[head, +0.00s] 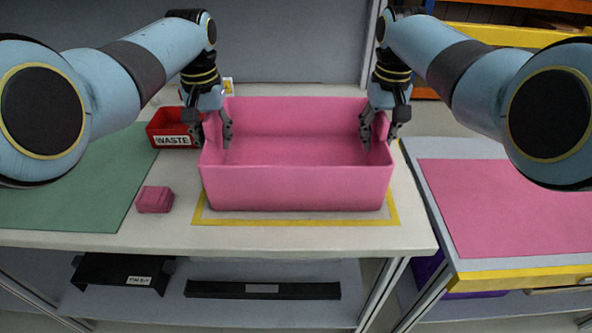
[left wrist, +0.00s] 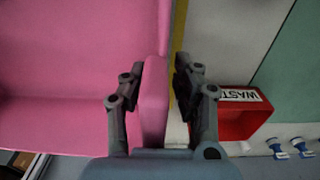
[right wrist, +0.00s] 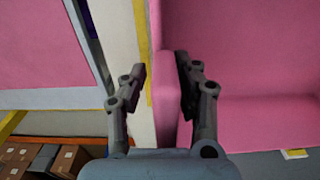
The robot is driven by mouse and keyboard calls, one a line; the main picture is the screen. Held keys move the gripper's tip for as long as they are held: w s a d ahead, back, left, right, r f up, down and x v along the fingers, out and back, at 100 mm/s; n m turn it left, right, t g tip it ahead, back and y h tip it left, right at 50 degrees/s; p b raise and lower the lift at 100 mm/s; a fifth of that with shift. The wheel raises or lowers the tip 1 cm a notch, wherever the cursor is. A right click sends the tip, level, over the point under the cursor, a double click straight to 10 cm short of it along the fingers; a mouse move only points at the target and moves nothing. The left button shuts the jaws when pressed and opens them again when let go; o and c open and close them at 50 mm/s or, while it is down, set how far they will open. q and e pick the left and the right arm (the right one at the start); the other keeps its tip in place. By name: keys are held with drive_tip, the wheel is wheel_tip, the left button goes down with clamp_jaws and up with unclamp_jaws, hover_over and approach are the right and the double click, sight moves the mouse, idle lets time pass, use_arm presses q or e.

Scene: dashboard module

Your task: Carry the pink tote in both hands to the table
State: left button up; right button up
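The pink tote (head: 295,187) is empty and upright on the near white table, inside a yellow-bordered grey mark. My left gripper (head: 213,132) straddles its left wall, one finger inside and one outside. In the left wrist view the fingers (left wrist: 155,88) stand around the wall (left wrist: 154,105), with a gap on the outer side. My right gripper (head: 380,130) straddles the right wall the same way. In the right wrist view its fingers (right wrist: 163,85) stand around the wall (right wrist: 165,100), with a gap on the outer side. Both grippers look open.
A red WASTE bin (head: 170,128) stands just left of the tote. A small pink block (head: 155,199) lies front left, by a green mat (head: 80,190). On the right, across a narrow gap, another table has a pink mat (head: 510,205) and yellow front edge (head: 520,277); its mat is clear.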

use_arm(q)
wheel_tip(320, 180, up, 11)
drive_tip(key=shift+s+r, duration=0.1)
drive_tip(key=shift+r, duration=0.25)
use_arm(e)
drive_tip(key=shift+r, duration=0.25)
wheel_tip(320, 180, up, 12)
drive_tip(key=shift+s+f, duration=0.15)
drive_tip(key=shift+f, duration=0.1)
